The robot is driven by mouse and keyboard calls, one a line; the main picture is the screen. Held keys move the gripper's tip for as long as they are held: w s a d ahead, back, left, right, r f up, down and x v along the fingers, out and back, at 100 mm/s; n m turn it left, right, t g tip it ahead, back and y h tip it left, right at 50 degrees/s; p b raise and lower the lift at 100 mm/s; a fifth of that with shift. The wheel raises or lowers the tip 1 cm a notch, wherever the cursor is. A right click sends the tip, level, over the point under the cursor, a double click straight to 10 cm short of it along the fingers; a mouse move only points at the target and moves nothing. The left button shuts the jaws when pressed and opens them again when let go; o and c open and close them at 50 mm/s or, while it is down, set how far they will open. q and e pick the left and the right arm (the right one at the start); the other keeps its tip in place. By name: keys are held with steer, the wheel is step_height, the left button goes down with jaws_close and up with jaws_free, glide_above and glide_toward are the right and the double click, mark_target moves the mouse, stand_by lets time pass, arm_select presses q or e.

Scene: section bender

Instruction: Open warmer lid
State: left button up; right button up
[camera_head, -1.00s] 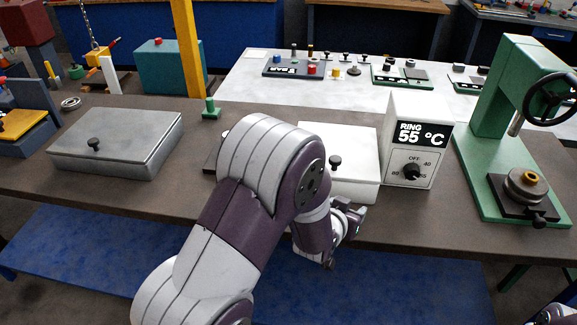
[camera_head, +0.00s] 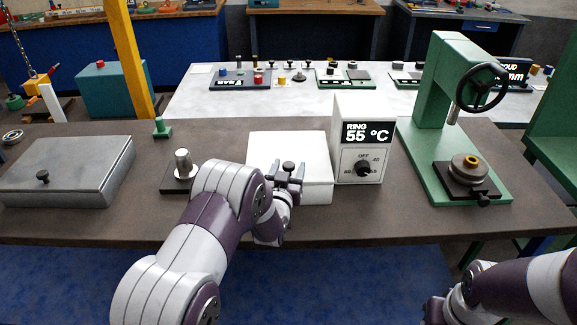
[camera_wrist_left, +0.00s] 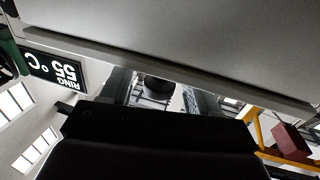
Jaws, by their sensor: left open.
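The warmer (camera_head: 290,148) is a white box with a flat lid, beside the controller reading RING 55 °C (camera_head: 360,150). Its lid is shut and carries a black knob (camera_head: 288,166) near the front edge. My left gripper (camera_head: 286,178) is open at the front of the lid, its fingers on either side of the knob. In the left wrist view the dark knob (camera_wrist_left: 158,86) shows between the two fingers, beside a broad grey surface. Contact between fingers and knob cannot be told. My right arm enters at the lower right; its gripper does not show.
A grey lidded box (camera_head: 70,170) sits at the left of the bench. A metal post on a dark base (camera_head: 183,165) stands left of the warmer. A green press (camera_head: 440,100) stands right of the controller. A white table (camera_head: 190,100) with parts lies behind.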

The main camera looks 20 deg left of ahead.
arm_select(q)
steer(key=shift+w, duration=0.35)
jaws_close()
steer(key=shift+r+p, duration=0.55)
steer(key=r+g+p, duration=0.1)
steer(key=r+p, duration=0.1)
steer(key=w+r+g+p, duration=0.1)
steer(key=r+p, duration=0.1)
steer(key=w+r+g+p, duration=0.1)
steer(key=r+p, duration=0.1)
steer(key=shift+w+a+r+n+g+h, duration=0.1)
steer(key=shift+a+r+n+g+h, duration=0.2)
steer(key=shift+a+n+g, duration=0.1)
steer(key=shift+w+a+r, duration=0.2)
steer(key=shift+w+r, duration=0.55)
steer(key=shift+r, duration=0.2)
steer(key=shift+w+a+r, duration=0.2)
steer(key=shift+w+r, duration=0.5)
steer(key=shift+r, duration=0.25)
